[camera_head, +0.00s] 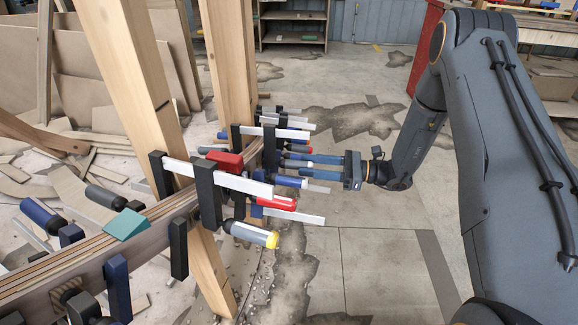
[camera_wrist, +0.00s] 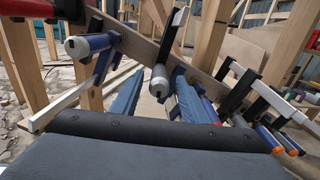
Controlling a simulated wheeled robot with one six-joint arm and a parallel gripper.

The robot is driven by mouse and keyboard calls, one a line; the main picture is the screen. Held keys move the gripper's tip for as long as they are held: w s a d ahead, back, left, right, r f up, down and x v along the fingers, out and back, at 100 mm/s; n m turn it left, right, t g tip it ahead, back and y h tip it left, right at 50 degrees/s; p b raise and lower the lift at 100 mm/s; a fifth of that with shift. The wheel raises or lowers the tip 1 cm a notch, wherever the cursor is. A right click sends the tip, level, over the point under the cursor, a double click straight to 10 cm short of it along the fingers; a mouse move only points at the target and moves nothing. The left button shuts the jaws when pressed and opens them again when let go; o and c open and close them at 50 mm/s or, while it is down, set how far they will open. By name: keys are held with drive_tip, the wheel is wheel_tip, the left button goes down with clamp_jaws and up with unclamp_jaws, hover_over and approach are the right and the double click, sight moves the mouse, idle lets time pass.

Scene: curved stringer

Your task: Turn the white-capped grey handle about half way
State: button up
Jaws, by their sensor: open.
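In the wrist view a grey handle (camera_wrist: 158,82) with a pale, whitish end shows between the two blue fingers of my gripper (camera_wrist: 160,76). The fingers are spread apart with a gap on each side of the handle. The handle's clamp bar rises above it against the wooden stringer (camera_wrist: 190,62). In the head view my gripper (camera_head: 284,160) reaches in from the right among the clamps, its fingers apart. The handle itself is mostly hidden there by the fingers and nearby clamps.
A blue handle with a pale cap (camera_wrist: 76,47) is left of my fingers. Dark clamps with orange-ended handles (camera_wrist: 270,138) are close on the right. In the head view, a yellow-capped grey handle (camera_head: 250,234) and a red clamp part (camera_head: 224,160) are near. Open floor (camera_head: 380,270) lies below my arm.

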sight(276, 162)
drive_tip(key=a, duration=0.6)
drive_tip(key=shift+w, duration=0.35)
drive_tip(key=shift+d, duration=0.1)
drive_tip(key=shift+c, duration=0.2)
clamp_jaws()
